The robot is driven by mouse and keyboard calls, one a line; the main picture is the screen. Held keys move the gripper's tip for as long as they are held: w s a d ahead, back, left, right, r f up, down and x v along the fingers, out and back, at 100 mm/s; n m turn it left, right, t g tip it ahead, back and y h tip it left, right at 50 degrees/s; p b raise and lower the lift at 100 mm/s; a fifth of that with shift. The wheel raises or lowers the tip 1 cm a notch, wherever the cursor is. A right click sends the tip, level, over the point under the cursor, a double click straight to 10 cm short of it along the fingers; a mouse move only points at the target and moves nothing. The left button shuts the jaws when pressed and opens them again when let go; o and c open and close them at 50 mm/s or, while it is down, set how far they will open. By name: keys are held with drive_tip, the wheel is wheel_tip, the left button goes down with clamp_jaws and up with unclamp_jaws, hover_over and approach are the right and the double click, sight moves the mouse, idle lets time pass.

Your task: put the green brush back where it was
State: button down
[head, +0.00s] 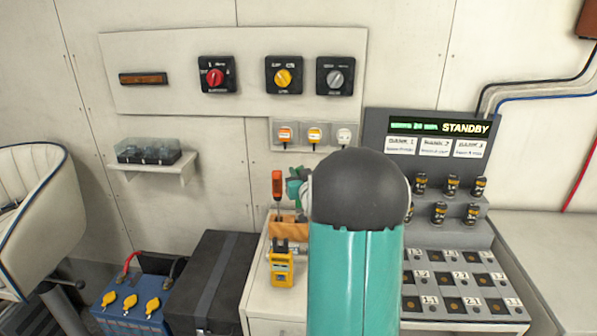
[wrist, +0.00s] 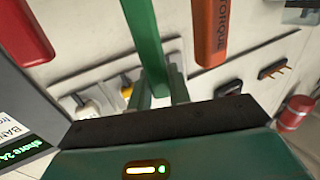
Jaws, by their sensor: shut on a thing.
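In the wrist view the green brush (wrist: 143,35) shows as a long green bar. My gripper (wrist: 160,88) is shut on it, and the bar runs out beyond the fingers past the picture's top edge. An orange screwdriver marked TORQUE (wrist: 210,32) is close beside it, apart from the fingers. In the head view a wooden holder (head: 290,231) stands on the white counter, with the orange screwdriver (head: 277,187) upright at its left. A green patch shows just left of my arm above the holder; I cannot tell if it is brush or gripper. My arm hides the holder's right side.
A yellow meter (head: 282,268) stands in front of the holder. A STANDBY console (head: 432,150) with dark knobs and numbered slots is on the right. A black case (head: 210,280) and blue battery (head: 130,308) are lower left. A wall shelf (head: 155,168) is behind.

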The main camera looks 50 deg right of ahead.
drive_tip(key=c, duration=1.3)
unclamp_jaws()
drive_tip(key=shift+r, duration=0.5)
drive_tip(key=v, duration=1.2)
drive_tip(key=shift+r, duration=0.1)
